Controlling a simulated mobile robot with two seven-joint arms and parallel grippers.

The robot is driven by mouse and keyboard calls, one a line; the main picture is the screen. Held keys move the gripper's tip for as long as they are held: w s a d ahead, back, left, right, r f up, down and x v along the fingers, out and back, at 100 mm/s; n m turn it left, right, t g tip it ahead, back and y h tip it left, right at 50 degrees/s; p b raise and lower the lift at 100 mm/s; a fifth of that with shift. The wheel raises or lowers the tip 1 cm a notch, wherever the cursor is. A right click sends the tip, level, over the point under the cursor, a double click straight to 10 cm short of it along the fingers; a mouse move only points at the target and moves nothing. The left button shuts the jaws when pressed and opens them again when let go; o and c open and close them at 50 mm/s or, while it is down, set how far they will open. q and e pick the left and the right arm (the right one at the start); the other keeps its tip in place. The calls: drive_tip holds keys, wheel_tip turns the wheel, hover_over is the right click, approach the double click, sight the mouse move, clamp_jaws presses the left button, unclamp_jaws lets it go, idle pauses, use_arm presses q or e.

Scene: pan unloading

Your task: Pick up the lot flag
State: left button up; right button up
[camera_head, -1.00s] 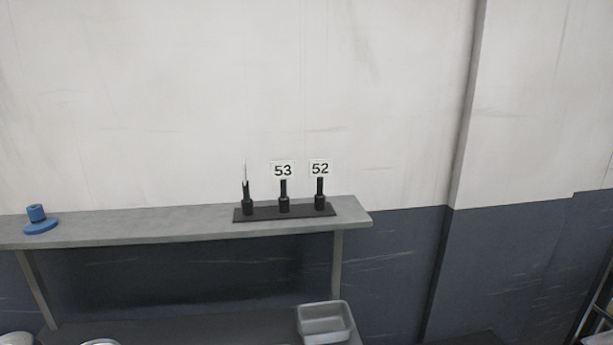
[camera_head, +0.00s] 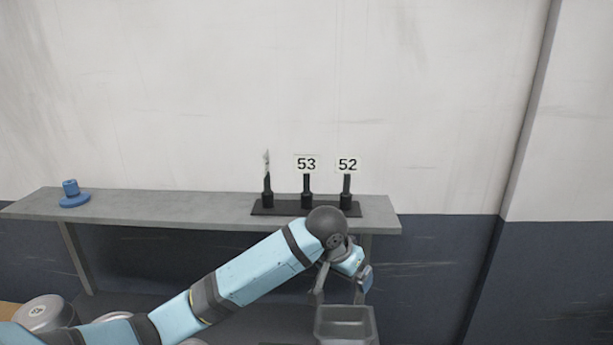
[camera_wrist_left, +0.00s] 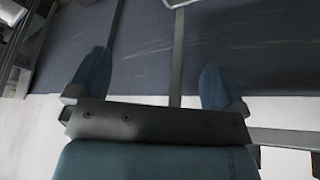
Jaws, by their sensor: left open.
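Three lot flags stand upright in a dark holder (camera_head: 282,210) on the grey shelf. One flag (camera_head: 266,165) is turned nearly edge-on, so its number cannot be read. The middle flag (camera_head: 306,164) reads 53 and the right flag (camera_head: 347,164) reads 52. My left gripper (camera_head: 341,285) is in front of and below the shelf's right end, under the flags in the picture and apart from them. In the left wrist view my left gripper (camera_wrist_left: 155,80) shows two blue fingers spread wide with nothing between them. My right gripper is out of view.
The grey shelf (camera_head: 180,208) also carries a blue stepped piece (camera_head: 73,194) at its left. A grey metal pan (camera_head: 346,325) is just below my left gripper. Round metal containers (camera_head: 45,313) stand at the lower left. A wall is behind the shelf.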

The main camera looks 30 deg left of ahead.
use_arm(q)
drive_tip(key=w+a+r+n+y, duration=0.1)
drive_tip(key=w+a+r, duration=0.15)
drive_tip(key=r, duration=0.35)
drive_tip(key=w+a+r+n, duration=0.1)
drive_tip(key=a+r, duration=0.3)
drive_tip(key=r, duration=0.2)
drive_tip(key=w+a+r+n+y, duration=0.1)
drive_tip(key=w+a+r, duration=0.15)
drive_tip(key=r, duration=0.45)
drive_tip(key=n, duration=0.3)
approach(306, 173)
drive_tip(key=f, duration=0.1)
drive_tip(key=w+f+p, duration=0.1)
drive_tip(key=f, duration=0.1)
drive_tip(key=shift+w+a+g+y+p, duration=0.3)
drive_tip(key=shift+w+a+g, duration=0.05)
drive_tip(key=shift+g, duration=0.05)
drive_tip(key=shift+w+d+f+p, duration=0.1)
drive_tip(key=shift+w+f+p, duration=0.1)
drive_tip(key=shift+f+p, duration=0.25)
drive_tip(key=x, duration=0.2)
drive_tip(key=p+x, duration=0.1)
drive_tip(key=shift+w+d+f, duration=0.1)
drive_tip(key=shift+w+f, duration=0.05)
drive_tip(key=shift+f, duration=0.25)
drive_tip(key=shift+w+f, duration=0.15)
drive_tip(key=shift+f, duration=0.2)
drive_tip(key=c, duration=0.8)
drive_tip(key=shift+c, duration=1.1)
